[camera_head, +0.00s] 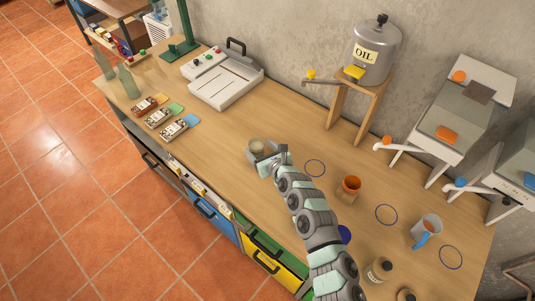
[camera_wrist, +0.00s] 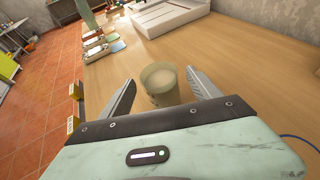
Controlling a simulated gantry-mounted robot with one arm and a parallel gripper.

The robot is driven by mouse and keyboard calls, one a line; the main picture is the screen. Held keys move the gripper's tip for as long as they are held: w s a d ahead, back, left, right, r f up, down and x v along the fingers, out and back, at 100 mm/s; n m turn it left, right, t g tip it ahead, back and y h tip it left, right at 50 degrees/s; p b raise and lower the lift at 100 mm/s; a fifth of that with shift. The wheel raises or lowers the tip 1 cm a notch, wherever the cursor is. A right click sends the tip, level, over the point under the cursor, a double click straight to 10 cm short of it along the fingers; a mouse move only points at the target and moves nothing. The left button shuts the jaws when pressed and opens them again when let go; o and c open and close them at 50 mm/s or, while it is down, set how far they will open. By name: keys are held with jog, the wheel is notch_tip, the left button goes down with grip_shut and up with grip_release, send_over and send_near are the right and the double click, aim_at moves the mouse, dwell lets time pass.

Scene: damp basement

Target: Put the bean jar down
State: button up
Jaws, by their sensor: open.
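A jar with beige contents (camera_head: 256,147), which looks like the bean jar, stands upright on the wooden workbench (camera_head: 232,123), near the middle of its length. In the wrist view the jar (camera_wrist: 159,82) sits between the two fingers of my gripper (camera_wrist: 160,90). The fingers are spread, with a gap visible at least on the left side. In the head view my gripper (camera_head: 265,158) is at the jar, and its body hides part of the jar's lower side. The jar's base is partly hidden in the wrist view.
A brown cup (camera_head: 349,187) and a mug with a blue handle (camera_head: 426,230) stand to the right, among blue rings on the bench. An oil tank (camera_head: 373,50) on a wooden stand is behind. A white tray device (camera_head: 226,78) is at the back left. Bench between is clear.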

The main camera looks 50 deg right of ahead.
jog(key=p+v, duration=0.1)
jog(key=v, duration=0.5)
dwell(0.3)
